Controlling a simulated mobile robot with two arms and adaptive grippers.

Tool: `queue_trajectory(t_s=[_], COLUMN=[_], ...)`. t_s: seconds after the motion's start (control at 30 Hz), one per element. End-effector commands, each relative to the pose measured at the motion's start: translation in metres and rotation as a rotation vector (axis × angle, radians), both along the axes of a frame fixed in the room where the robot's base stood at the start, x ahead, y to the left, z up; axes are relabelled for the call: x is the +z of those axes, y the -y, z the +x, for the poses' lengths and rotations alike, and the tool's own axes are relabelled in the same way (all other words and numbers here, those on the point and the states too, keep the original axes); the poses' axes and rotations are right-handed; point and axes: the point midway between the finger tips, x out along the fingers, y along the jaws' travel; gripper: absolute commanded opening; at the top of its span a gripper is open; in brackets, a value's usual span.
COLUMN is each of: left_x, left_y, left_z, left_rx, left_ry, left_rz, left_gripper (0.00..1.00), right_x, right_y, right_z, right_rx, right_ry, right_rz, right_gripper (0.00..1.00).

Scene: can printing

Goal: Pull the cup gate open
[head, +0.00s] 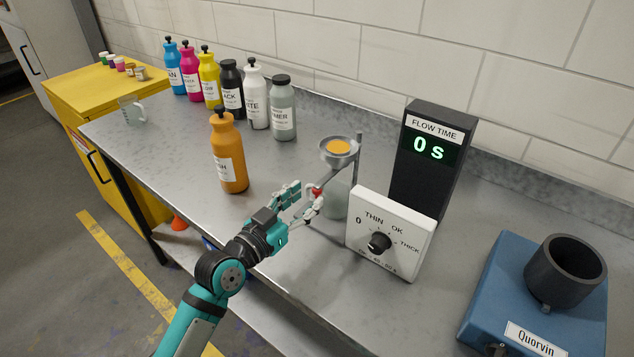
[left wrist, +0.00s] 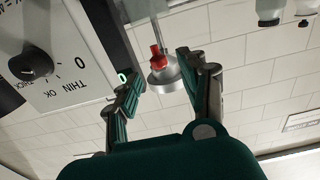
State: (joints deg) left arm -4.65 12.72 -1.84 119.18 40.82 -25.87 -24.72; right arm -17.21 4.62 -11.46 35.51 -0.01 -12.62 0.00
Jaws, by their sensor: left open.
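The flow cup (head: 339,149) is a grey metal cup with orange liquid in it, held on a stand (head: 358,160). The cup gate is a small red piece (head: 316,192) below the cup, partly hidden by my fingers. My left gripper (head: 306,198) is open, with its fingers near the red gate. In the left wrist view the red gate (left wrist: 156,51) shows between and beyond the open fingertips of my left gripper (left wrist: 160,66). I cannot tell whether a finger touches it. A clear beaker (head: 336,201) stands beneath, partly hidden. My right gripper is out of view.
A white dial box (head: 391,238) stands close right of my gripper, with a black flow-time display (head: 431,160) reading 0 s behind it. An orange bottle (head: 228,155) stands to the left. Several bottles line the back. A blue machine (head: 500,290) is at right.

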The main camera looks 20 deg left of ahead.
Motion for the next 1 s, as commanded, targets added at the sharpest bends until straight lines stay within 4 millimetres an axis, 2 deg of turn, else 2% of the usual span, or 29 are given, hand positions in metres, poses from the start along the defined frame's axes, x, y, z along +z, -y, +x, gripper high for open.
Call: queue_trajectory(t_s=[0.1,0.3,0.67,1.0], left_x=[0.002,0.000,-0.001,-0.001], left_y=[0.008,0.014,0.016,0.016], left_z=[0.021,0.041,0.045,0.045], left_rx=[0.000,0.001,0.000,0.001], left_ry=[0.000,-0.001,-0.002,-0.001], left_rz=[-0.002,0.000,0.002,0.001], left_gripper=[0.43,0.43,0.43,0.00], right_x=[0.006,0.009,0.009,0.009], right_y=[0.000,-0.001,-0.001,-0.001], right_z=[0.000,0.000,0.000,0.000], right_rx=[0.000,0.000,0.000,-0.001], right_ry=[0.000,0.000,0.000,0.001], right_rz=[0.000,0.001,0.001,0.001], right_gripper=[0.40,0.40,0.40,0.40])
